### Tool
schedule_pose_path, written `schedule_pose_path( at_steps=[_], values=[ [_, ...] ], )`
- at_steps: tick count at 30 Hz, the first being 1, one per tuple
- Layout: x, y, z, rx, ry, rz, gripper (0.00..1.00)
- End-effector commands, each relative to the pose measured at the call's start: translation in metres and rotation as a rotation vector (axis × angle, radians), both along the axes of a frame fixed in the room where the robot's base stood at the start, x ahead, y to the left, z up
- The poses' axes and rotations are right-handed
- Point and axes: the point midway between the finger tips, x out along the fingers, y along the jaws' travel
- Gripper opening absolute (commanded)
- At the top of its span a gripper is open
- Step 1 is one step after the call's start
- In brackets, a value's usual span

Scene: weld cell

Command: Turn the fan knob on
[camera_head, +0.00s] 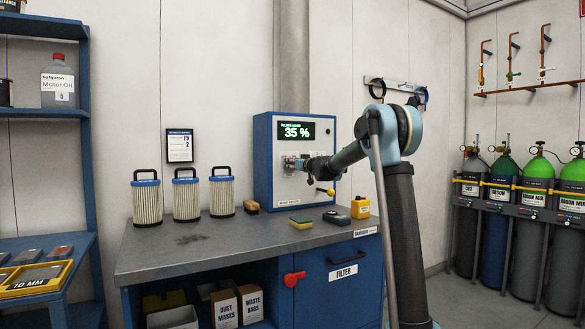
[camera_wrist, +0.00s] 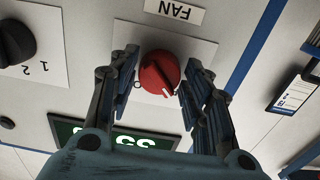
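The fan knob (camera_wrist: 159,74) is round and red, on a light plate under an upside-down FAN label (camera_wrist: 174,10) in the wrist view. Its white pointer mark faces the bottom of that picture, slightly right. A small "O" mark shows at the knob's lower left. My gripper (camera_wrist: 161,72) has one finger on each side of the knob, the fingers spread and close to it; I cannot tell whether they touch it. In the head view my gripper (camera_head: 293,164) is at the front of the blue-framed control box (camera_head: 262,160) and hides the knob.
A black knob (camera_wrist: 14,42) marked 1 and 2 sits beside the fan plate. The box display (camera_head: 296,131) reads 35 %. A yellow-tipped lever (camera_head: 326,191) sticks out at lower right.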

Motion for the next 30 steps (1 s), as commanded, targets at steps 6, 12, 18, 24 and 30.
schedule_pose_path(
  at_steps=[6, 12, 18, 24, 30],
  values=[
    [-0.0003, 0.0042, 0.0, 0.0, 0.0, 0.001, 0.14],
    [-0.0003, 0.0011, 0.0001, 0.016, 0.011, 0.002, 0.14],
    [-0.0004, 0.0007, 0.0, 0.082, 0.055, 0.002, 0.14],
    [-0.0003, 0.0005, 0.0, 0.209, 0.141, 0.001, 0.14],
    [-0.0003, 0.0003, -0.0001, 0.365, 0.246, 0.0, 0.14]
  ],
)
